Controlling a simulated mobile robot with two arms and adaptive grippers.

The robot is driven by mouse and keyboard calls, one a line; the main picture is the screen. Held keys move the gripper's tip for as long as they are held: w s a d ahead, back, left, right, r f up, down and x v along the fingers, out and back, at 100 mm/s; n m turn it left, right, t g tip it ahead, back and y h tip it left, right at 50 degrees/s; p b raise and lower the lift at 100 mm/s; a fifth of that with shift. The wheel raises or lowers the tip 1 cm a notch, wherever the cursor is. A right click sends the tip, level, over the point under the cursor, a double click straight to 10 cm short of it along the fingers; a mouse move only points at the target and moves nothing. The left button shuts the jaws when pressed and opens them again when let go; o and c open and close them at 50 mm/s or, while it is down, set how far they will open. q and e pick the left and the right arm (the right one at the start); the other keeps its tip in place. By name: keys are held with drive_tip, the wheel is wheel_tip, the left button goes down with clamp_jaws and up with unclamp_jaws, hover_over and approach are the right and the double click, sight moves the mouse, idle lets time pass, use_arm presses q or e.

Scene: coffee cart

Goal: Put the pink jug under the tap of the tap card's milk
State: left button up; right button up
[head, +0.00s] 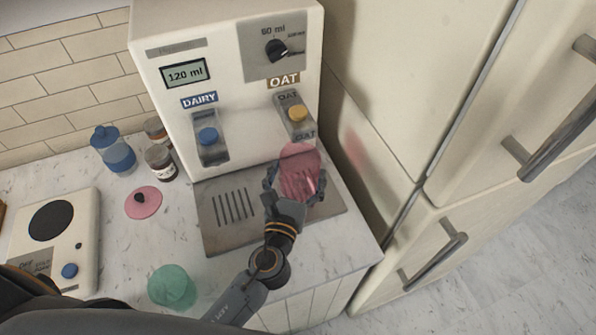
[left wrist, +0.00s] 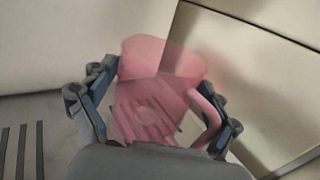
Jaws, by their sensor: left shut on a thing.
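The pink jug (head: 299,170) is see-through and stands upright under the OAT tap (head: 296,113) of the white milk machine (head: 229,60). My left gripper (head: 294,187) is shut around the jug's body from the front. In the left wrist view the jug (left wrist: 160,62) sits between the two fingers (left wrist: 150,100), with its handle on the right. I cannot tell whether the jug's base touches the drip tray (head: 225,231). No tap card shows in view. My right gripper is not in view.
A green cup (head: 172,287) stands at the counter's front. A pink lid (head: 143,202), a blue jug (head: 114,150), small jars (head: 160,162) and a white scale-like device (head: 60,240) are at left. A fridge (head: 400,90) stands close on the right.

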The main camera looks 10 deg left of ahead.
use_arm(q)
drive_tip(key=o, duration=1.4)
drive_tip(key=shift+c, duration=0.2)
drive_tip(key=shift+f, duration=0.1)
drive_tip(key=shift+s, duration=0.3)
drive_tip(key=s+b, duration=0.3)
drive_tip(key=s, duration=0.7)
drive_tip(key=shift+s+b, duration=0.3)
drive_tip(key=shift+b, duration=0.05)
drive_tip(key=shift+s, duration=0.45)
